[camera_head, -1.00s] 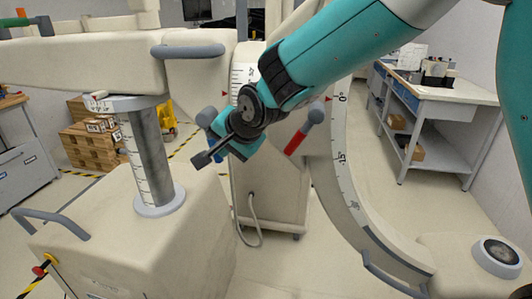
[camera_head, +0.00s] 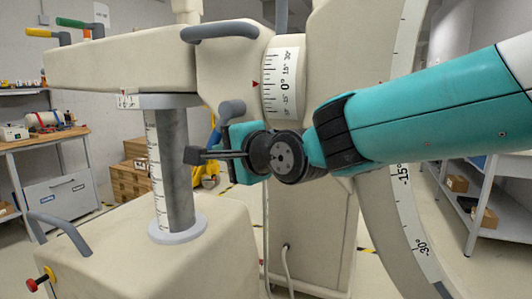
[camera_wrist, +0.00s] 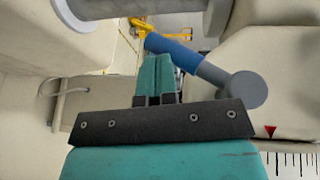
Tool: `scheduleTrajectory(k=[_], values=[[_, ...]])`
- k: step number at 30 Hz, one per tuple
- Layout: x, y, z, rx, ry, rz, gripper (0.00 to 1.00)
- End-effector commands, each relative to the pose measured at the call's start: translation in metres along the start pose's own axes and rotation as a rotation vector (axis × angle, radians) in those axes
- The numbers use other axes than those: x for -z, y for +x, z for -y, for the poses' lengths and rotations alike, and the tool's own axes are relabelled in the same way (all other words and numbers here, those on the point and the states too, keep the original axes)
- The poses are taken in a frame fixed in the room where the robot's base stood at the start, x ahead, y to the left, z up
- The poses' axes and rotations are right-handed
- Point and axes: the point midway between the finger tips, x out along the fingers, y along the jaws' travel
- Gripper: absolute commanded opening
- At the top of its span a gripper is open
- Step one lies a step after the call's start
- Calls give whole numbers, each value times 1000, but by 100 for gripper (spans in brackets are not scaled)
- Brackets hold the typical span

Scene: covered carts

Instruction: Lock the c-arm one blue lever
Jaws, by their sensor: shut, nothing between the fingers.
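The blue lever (camera_head: 214,134) with its grey knob (camera_head: 232,108) sticks out from the cream c-arm housing, beside the angle scale. In the head view its blue part is largely hidden behind my gripper (camera_head: 236,152). In the wrist view the blue lever (camera_wrist: 185,54) slants from upper left down to the round grey knob (camera_wrist: 246,89). My gripper (camera_wrist: 155,62) is shut and empty, with its teal fingertips just left of the blue shaft. Whether they touch it I cannot tell.
A grey column (camera_head: 174,170) stands on the cream base left of my gripper. A grey handle (camera_head: 219,31) is above, and the curved c-arm arc (camera_head: 398,215) is at right. A workbench (camera_head: 45,140) stands at far left.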

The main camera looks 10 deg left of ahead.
Motion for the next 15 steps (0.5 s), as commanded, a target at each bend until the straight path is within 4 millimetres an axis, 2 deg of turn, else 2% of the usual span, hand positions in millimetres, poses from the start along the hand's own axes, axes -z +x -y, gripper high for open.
scheduleTrajectory(k=[15], values=[[0,2,1,31,13,0,0]])
